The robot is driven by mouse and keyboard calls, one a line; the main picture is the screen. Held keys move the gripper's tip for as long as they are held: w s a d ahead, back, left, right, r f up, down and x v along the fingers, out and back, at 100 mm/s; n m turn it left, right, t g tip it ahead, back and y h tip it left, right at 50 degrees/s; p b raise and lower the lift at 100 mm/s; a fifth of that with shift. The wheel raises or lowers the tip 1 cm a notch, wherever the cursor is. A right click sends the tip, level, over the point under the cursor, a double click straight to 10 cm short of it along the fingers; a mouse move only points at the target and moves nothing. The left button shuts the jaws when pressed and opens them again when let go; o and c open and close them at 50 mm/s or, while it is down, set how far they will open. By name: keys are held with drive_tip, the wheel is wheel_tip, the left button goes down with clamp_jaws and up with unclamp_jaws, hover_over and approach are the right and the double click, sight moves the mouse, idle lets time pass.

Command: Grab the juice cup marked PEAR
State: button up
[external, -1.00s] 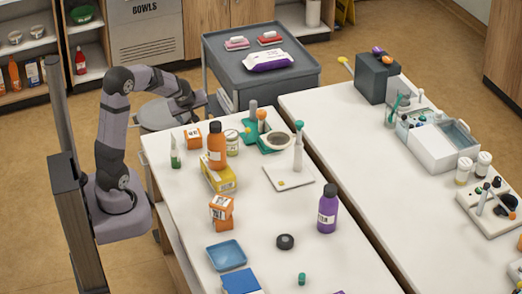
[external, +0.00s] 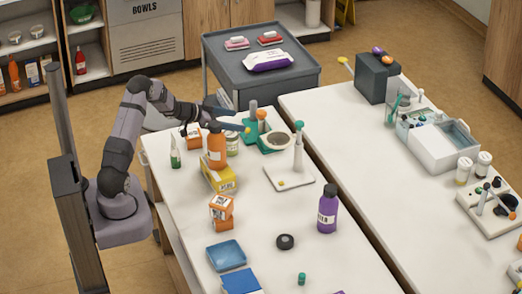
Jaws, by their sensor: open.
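Several small orange containers with white labels stand on the near white table. One orange container (external: 191,138) is near the back left, partly hidden by my arm. Another orange container (external: 221,204) sits on top of a like one (external: 222,222) near the left edge. The lettering is too small to read, so I cannot tell which is marked PEAR, or whether any of these is the juice cup. My gripper (external: 226,119) is open over the back left of the table, just above and behind the orange bottle (external: 216,148), with nothing seen between its fingers.
The orange bottle stands by a yellow box (external: 219,177). A white jar (external: 232,144), a green-tipped bottle (external: 175,155) and a green stand (external: 272,142) are close by. A purple bottle (external: 327,210) and blue tray (external: 226,255) stand farther off.

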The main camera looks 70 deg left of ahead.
sight(230, 134)
drive_tip(key=shift+f+p, duration=0.5)
drive_tip(key=shift+f, duration=1.95)
wheel_tip(230, 134, down, 2)
drive_tip(key=shift+f+p, duration=0.1)
drive_tip(key=shift+p, duration=0.2)
drive_tip(key=shift+p+x, duration=0.5)
drive_tip(key=shift+x, duration=0.3)
drive_tip(key=shift+w+f, duration=0.25)
drive_tip(key=shift+w, duration=0.4)
drive_tip(key=c, duration=1.3)
